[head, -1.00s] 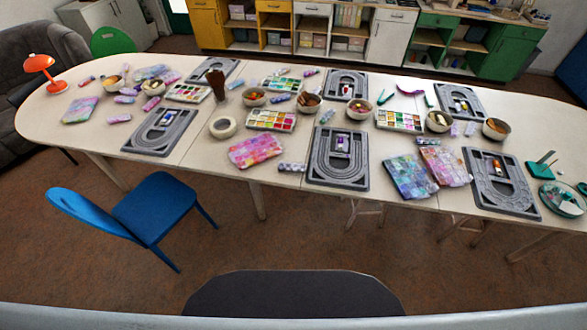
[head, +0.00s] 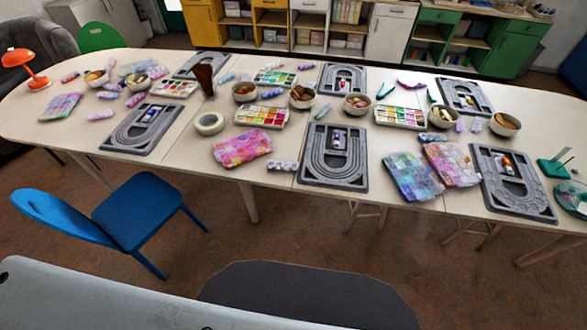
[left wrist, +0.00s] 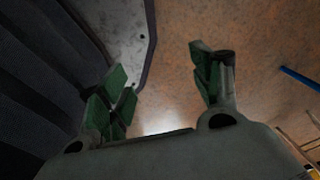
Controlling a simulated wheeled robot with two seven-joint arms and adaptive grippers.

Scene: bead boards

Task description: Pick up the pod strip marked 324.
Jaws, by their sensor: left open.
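Several small pod strips lie on the long pale table (head: 275,190); no number is readable on any of them in the head view. One strip (head: 283,166) lies near the front edge, left of the front middle bead board (head: 333,178). Another strip (head: 100,115) lies at the left, by a pink and green bead case. My left gripper (left wrist: 158,62) is open and empty in the left wrist view, its green fingertips apart over brown floor, away from the table. Neither gripper shows in the head view.
Grey bead boards, bowls (head: 357,104), paint-like bead trays (head: 260,116) and bead cases (head: 241,148) crowd the table. A blue chair (head: 140,212) stands at its front left. An orange lamp (head: 26,65) stands at the left end. The floor before the table's middle is clear.

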